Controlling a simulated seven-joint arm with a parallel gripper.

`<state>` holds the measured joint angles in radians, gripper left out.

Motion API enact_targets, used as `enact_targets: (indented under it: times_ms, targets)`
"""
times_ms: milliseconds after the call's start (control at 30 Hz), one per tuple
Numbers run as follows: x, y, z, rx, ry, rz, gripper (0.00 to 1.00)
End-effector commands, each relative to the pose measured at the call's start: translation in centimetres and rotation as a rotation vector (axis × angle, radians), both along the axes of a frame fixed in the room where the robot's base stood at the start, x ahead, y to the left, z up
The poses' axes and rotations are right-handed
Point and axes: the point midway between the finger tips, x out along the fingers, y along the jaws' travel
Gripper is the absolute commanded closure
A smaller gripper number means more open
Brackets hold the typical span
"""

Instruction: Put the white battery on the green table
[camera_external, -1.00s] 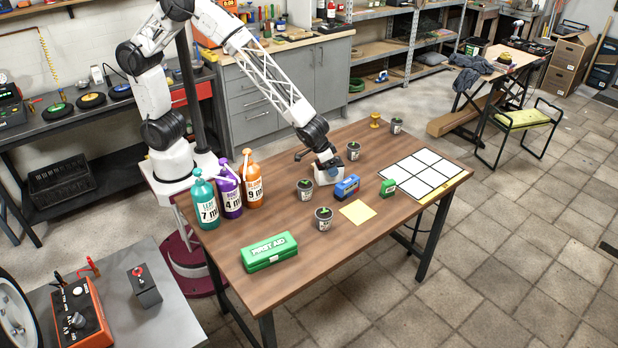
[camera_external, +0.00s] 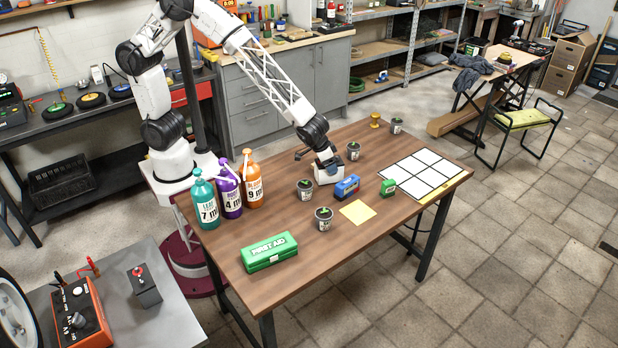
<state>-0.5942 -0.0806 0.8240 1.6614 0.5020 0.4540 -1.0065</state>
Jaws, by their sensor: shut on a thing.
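The white battery (camera_external: 328,176) is a small pale block at the middle of the brown wooden table (camera_external: 290,215). My gripper (camera_external: 327,162) points down over it and is shut on its top. The fingertips are small and partly hidden. I cannot tell whether the battery touches the tabletop or hangs just above it. No plainly green table shows. A low bench with a yellow-green top (camera_external: 525,118) stands on the floor at the back right, apart from the wooden table.
A blue block (camera_external: 347,187) is close right of the battery, with a small green block (camera_external: 388,187) beyond. Potted plants (camera_external: 304,189) stand around. Also on the table are a white grid sheet (camera_external: 420,173), a yellow note (camera_external: 357,212), a green first-aid box (camera_external: 269,251) and three bottles (camera_external: 229,193).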

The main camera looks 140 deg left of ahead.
Motion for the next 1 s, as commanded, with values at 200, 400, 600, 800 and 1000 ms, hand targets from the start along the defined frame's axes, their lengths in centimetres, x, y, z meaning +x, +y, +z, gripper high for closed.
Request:
enact_targets:
  times_ms: [200, 400, 600, 800, 1000]
  targets:
    - [0.1, 0.1, 1.7, 0.003, -0.004, 0.0, 1.0]
    - [-0.5, -0.4, 3.4, 0.001, -0.002, 0.0, 1.0]
    - [-2.3, -1.7, 3.6, 0.001, -0.002, 0.001, 1.0]
    - [-4.4, -3.2, 3.8, 0.001, -0.002, 0.0, 1.0]
    - [-6.5, -4.7, 4.1, 0.002, -0.003, -0.001, 1.0]
